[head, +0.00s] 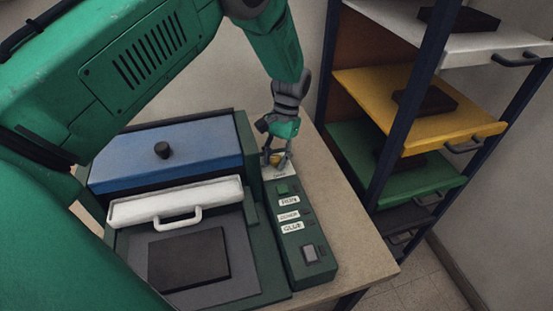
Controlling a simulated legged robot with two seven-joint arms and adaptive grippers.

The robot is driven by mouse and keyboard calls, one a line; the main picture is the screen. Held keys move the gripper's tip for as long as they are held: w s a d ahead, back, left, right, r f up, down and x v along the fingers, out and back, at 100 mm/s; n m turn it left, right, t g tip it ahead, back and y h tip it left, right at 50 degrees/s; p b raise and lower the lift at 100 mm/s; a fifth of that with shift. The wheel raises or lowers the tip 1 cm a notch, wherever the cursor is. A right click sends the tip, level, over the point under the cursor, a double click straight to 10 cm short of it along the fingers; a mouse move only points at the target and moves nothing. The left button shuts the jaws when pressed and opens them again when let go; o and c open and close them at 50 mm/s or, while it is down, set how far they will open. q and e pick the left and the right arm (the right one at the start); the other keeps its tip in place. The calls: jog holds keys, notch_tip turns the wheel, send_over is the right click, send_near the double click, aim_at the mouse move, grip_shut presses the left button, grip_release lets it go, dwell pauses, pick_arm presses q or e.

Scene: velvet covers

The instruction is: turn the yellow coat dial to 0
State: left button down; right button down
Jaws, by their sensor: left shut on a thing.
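The yellow dial (275,159) sits at the far end of the machine's control panel (322,268), on a pale plate. My left gripper (276,161) reaches down over it from above, and its fingers are shut on the dial. The fingers cover most of the dial, so I cannot read its pointer or its numbers. My left arm comes in from the left and bends down over the machine. My right gripper is not in view.
The panel also has a green button (283,189), labels and a grey switch (311,253). Left of it are a blue lid (205,155), a white handled bar (150,207) and a dark slab (190,262). A rack with coloured shelves (440,132) stands to the right.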

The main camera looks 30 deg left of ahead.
pick_arm(q)
jog(key=shift+w+r+n+t+h+p, duration=0.2)
jog(key=shift+n+h, duration=0.35)
jog(key=shift+n, duration=0.9)
jog(key=shift+s+f+n+t+h+p, duration=0.1)
jog(key=shift+n+t+h, duration=0.35)
jog(key=shift+n, duration=1)
jog(key=shift+d+n+t+h+p, duration=0.1)
jog(key=shift+n+t+h+p, duration=0.3)
jog(key=shift+n, duration=1.05)
jog(key=shift+n+t+h+p, duration=0.25)
jog(key=shift+n+h, duration=0.15)
jog(key=shift+n, duration=1.05)
dwell(0.9)
dwell(0.5)
jog(key=c, duration=1.3)
grip_release()
jog(key=shift+o, duration=0.5)
jog(key=shift+w+r, duration=0.1)
jog(key=shift+r, duration=0.1)
jog(key=v, duration=0.6)
jog(key=shift+w+a+r, duration=0.15)
jog(key=shift+a+r, duration=0.15)
